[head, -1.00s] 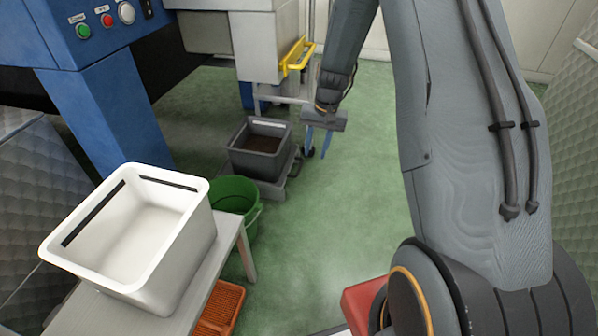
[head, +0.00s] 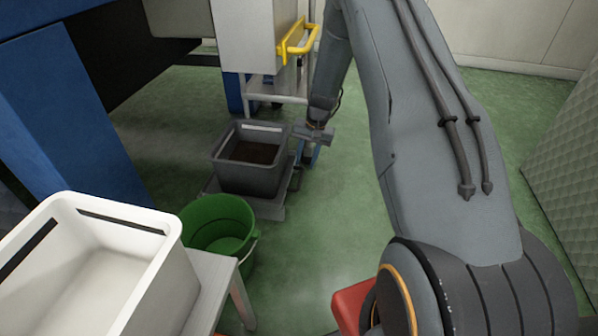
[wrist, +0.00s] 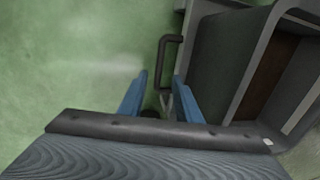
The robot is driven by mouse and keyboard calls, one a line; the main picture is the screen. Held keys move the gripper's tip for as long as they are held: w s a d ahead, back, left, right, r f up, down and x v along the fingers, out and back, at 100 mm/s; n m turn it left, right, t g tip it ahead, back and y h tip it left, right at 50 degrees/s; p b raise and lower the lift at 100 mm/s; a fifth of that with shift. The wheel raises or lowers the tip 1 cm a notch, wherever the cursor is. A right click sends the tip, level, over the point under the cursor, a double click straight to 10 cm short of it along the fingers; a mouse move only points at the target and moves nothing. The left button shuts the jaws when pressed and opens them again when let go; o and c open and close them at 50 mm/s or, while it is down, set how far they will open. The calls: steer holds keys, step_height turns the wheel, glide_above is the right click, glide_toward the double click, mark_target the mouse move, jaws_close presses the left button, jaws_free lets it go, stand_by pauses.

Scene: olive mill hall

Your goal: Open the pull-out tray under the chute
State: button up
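The low grey pull-out tray (head: 268,208) sits near the floor under the metal chute housing (head: 247,45), with a dark grey crate (head: 247,182) of brown matter on it. A dark bar handle (wrist: 166,62) stands out from its side in the wrist view. My gripper (head: 305,158) is low beside the tray's right side. In the wrist view my gripper (wrist: 160,82) has its two blue fingers apart, with the handle ahead and lined up between them. I cannot tell whether they touch it.
A yellow handle (head: 297,42) sticks out from the housing above. A green bucket (head: 220,228) stands in front of the tray. A white bin (head: 110,265) is on a bench at the left. The green floor (head: 345,205) right of the tray is clear.

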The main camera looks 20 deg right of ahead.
mark_target(301, 178)
steer(key=f+b, duration=0.1)
steer(key=f, duration=0.1)
steer(key=f+b, duration=0.1)
steer(key=f, duration=0.2)
steer(key=a+f+b, duration=0.1)
steer(key=f+b, duration=0.1)
steer(key=shift+w+a+f, duration=0.1)
steer(key=shift+w+f, duration=0.15)
steer(key=shift+w, duration=0.1)
jaws_close()
